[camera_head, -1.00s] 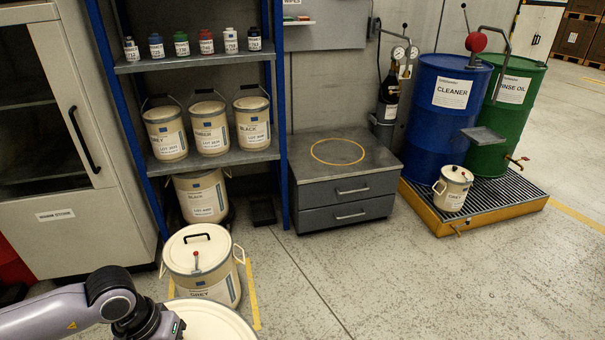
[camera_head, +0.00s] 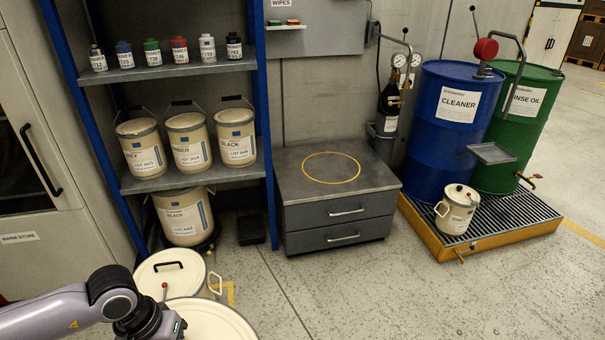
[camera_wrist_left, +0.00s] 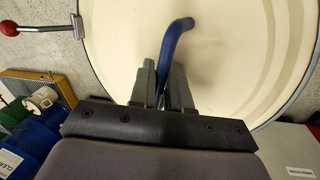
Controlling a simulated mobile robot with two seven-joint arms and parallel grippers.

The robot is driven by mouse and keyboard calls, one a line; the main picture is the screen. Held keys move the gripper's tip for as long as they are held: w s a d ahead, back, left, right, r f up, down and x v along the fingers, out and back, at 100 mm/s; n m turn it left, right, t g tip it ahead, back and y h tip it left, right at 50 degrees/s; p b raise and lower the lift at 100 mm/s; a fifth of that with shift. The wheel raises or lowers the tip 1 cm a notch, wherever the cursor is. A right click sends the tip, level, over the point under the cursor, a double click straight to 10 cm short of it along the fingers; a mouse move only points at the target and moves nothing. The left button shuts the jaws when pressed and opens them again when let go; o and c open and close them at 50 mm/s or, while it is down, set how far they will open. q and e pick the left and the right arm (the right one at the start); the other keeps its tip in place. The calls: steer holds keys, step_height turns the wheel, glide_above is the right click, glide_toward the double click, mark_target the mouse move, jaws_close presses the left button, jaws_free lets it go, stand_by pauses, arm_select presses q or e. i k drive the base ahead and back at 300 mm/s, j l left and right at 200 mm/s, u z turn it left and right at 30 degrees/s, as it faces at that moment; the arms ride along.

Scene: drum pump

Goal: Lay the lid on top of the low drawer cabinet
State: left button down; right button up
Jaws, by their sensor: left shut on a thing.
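The lid (camera_head: 215,322) is a wide cream disc at the bottom edge of the head view, partly cut off. It fills most of the left wrist view (camera_wrist_left: 110,50), where its blue handle (camera_wrist_left: 172,48) rises between my fingers. My left gripper (camera_wrist_left: 162,85) is shut on this handle; in the head view its wrist lies at the lid's left edge. The low drawer cabinet (camera_head: 345,220) is dark grey with two drawers, and stands beyond and right of the lid. Its top is bare except for a yellow ring (camera_head: 331,167). My right gripper is not in view.
A cream drum (camera_head: 165,270) with a black-handled lid stands just behind the held lid. A blue-post shelf (camera_head: 190,178) with pails is left of the cabinet. Right of it are a blue drum (camera_head: 440,150) and a small pail (camera_head: 456,212) on a yellow-edged grate. Floor before the cabinet is open.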

mark_target(327, 173)
steer(key=i+l, duration=0.7)
steer(key=i+l+u, duration=0.1)
steer(key=i+l, duration=1.25)
steer(key=l, duration=0.15)
steer(key=i+l+u, duration=0.1)
steer(key=i+l, duration=0.3)
steer(key=i, duration=0.15)
steer(key=i+l, duration=0.4)
steer(key=i, duration=0.2)
steer(key=u, duration=0.05)
